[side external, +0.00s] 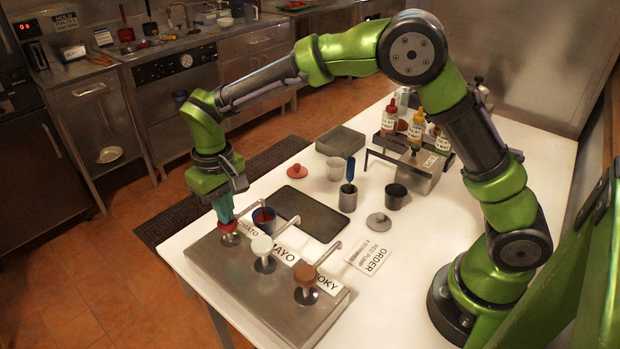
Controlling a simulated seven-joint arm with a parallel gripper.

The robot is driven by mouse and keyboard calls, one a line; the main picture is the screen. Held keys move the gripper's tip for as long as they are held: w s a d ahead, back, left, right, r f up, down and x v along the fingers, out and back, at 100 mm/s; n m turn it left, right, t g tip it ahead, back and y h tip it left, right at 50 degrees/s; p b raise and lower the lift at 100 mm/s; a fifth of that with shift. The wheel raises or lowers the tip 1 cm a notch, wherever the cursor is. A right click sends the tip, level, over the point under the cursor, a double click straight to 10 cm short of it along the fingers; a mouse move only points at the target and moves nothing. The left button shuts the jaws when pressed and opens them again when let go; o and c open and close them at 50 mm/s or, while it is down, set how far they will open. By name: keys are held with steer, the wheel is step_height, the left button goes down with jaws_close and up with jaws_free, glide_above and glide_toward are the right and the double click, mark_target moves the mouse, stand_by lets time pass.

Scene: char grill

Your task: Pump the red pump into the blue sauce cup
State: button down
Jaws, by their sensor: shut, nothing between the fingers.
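The blue sauce cup (264,224) stands beside the station, close to the end of the red pump's spout. Red shows inside the cup.
The white pump (262,247) and the brown pump (305,275) stand in the same station (265,300). A dark flat tray (305,212) lies behind it. Grey cups, lids, an order card (369,257) and a bottle caddy (405,172) occupy the table's middle and right.

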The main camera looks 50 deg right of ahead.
steer(key=shift+f, duration=0.45)
steer(key=shift+r, duration=1.8)
step_height(320, 180, up, 6)
